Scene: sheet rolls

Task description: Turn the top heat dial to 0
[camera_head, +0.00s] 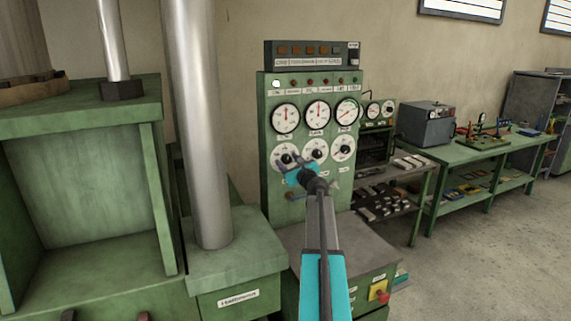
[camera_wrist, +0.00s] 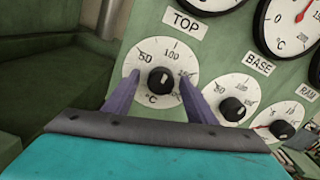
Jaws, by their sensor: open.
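The top heat dial (camera_wrist: 161,80) is a black knob on a round white scale under a label reading TOP, on a green panel. The scale shows 50, 100 and °C; the number at its right is partly hidden. The knob's white mark points up, between 50 and 100. My gripper (camera_wrist: 154,86) is open, with one purple finger on each side of the knob. I cannot tell whether the fingers touch it. In the head view my gripper (camera_head: 296,170) is in front of the panel's left dial (camera_head: 285,152), covering its lower part.
The BASE dial (camera_wrist: 233,108) and RAM dial (camera_wrist: 282,129) sit to the right on the same panel. Round gauges (camera_head: 318,113) are above the dials. A large metal column (camera_head: 210,130) stands left of the panel. A grey surface (camera_head: 350,250) lies below it.

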